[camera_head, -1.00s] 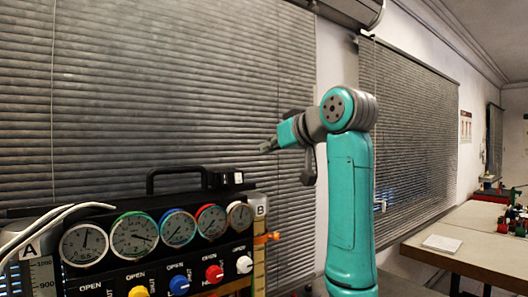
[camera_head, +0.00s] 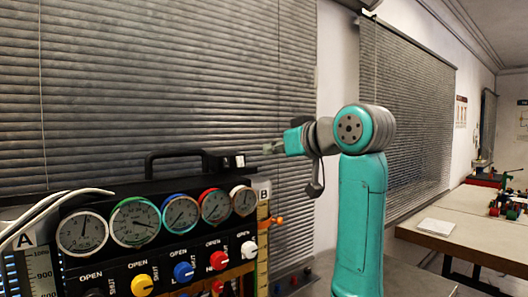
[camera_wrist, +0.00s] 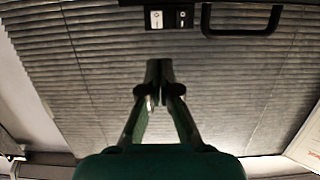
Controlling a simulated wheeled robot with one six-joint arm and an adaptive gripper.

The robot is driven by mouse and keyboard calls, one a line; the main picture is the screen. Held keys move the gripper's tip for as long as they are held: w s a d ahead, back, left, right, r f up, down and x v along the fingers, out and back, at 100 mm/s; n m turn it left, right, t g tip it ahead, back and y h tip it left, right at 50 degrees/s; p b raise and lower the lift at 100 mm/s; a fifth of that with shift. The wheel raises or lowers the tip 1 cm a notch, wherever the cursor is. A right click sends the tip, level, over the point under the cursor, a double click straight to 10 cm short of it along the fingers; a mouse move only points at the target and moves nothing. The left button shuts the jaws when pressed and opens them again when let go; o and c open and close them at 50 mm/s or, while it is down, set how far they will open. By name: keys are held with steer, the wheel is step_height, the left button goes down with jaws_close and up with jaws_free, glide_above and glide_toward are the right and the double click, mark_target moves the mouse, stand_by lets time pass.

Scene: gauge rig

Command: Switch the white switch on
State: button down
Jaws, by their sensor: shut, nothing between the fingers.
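The white switch (camera_head: 240,160) sits on a small dark box on top of the gauge rig, at its right end. A dark switch (camera_head: 226,162) is beside it. In the wrist view the white switch (camera_wrist: 156,19) and the dark switch (camera_wrist: 182,18) show at the top, ahead of the fingers. I cannot tell which way the white switch is tipped. My gripper (camera_head: 270,148) is shut and empty, to the right of the switches in the head view and apart from them. Its fingers also show in the wrist view (camera_wrist: 160,68).
The gauge rig has a black carry handle (camera_head: 175,157) next to the switches, several round gauges (camera_head: 181,213) and coloured knobs (camera_head: 184,272) on its front. Pale cables (camera_head: 50,203) cross its left end. Window blinds (camera_head: 100,80) stand behind. A table (camera_head: 480,240) is at the right.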

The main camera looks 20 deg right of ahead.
mark_target(237, 156)
steer(key=x, duration=1.2)
steer(key=shift+w, duration=0.2)
steer(key=shift+a, duration=0.1)
steer(key=shift+w+a+r+g, duration=0.1)
steer(key=shift+w+g, duration=0.2)
steer(key=shift+g, duration=0.1)
